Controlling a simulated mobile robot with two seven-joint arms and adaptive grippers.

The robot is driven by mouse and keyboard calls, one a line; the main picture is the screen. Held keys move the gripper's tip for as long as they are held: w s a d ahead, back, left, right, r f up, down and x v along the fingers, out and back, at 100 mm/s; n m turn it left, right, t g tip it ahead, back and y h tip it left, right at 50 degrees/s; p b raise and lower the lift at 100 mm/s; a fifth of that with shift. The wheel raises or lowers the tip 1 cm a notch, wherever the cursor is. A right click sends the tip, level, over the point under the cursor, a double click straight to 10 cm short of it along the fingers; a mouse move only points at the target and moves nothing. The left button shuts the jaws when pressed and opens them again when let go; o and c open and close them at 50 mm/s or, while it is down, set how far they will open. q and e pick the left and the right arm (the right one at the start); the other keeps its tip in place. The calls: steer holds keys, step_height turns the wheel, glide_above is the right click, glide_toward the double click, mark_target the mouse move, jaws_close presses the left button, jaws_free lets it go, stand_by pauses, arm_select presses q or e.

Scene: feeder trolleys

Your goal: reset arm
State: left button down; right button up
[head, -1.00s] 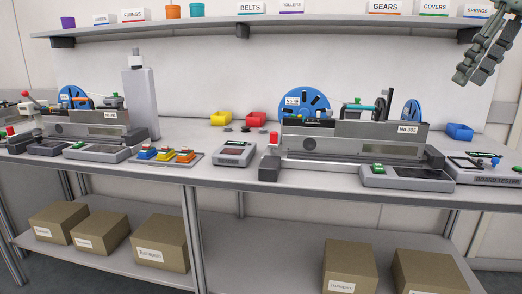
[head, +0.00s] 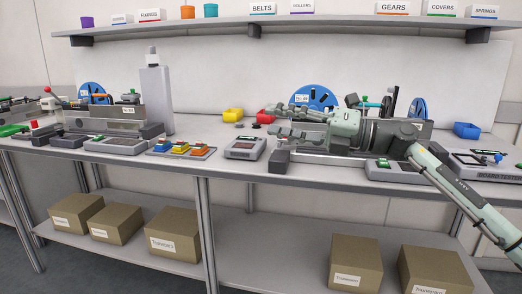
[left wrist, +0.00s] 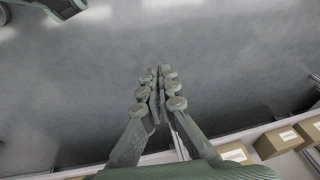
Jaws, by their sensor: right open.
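My right gripper (head: 277,125) is in the head view, in front of the right feeder (head: 310,158). It points left, with its fingers spread and nothing seen between them. Its forearm comes in from the lower right and hides part of the feeder. My left gripper (left wrist: 157,88) shows only in the left wrist view. Its fingers lie side by side, closed together, with nothing seen in them, above a plain grey floor.
Cardboard boxes (head: 172,233) stand on the lower shelf. A labelled shelf (head: 225,27) runs above.

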steer(key=w+d+f+m+t+h, duration=0.2)
steer(key=d+f+m+t+h, duration=0.35)
steer(key=f+m, duration=0.45)
steer(key=w+d+f+m+t+h, duration=0.35)
steer(key=f+m+t, duration=0.35)
steer(key=m, duration=0.4)
steer(key=s+d+f+m+g+h, duration=0.1)
steer(key=s+d+f+m+h, duration=0.25)
steer(key=f, duration=0.55)
steer(key=s+d+f+m+g+h, duration=0.1)
steer(key=s+d+f+m+h, duration=0.1)
steer(key=d+f+m+h, duration=0.45)
steer(key=s+d+f+m+g, duration=0.15)
steer(key=s+f+g, duration=0.25)
steer(key=s+f, duration=0.5)
steer(key=s+d+f+m+g, duration=0.1)
steer(key=s+f+m+g, duration=0.15)
steer(key=s+f, duration=0.65)
arm_select(q)
steer(key=shift+s+f, duration=0.1)
steer(key=shift+s, duration=0.15)
arm_select(e)
steer(key=s+d+f+m+g, duration=0.1)
steer(key=s+f+g, duration=0.6)
steer(key=s+f, duration=0.6)
steer(key=s, duration=0.4)
steer(key=shift+s+f+m, duration=0.15)
steer(key=shift+s+m, duration=0.1)
steer(key=shift+m, duration=0.15)
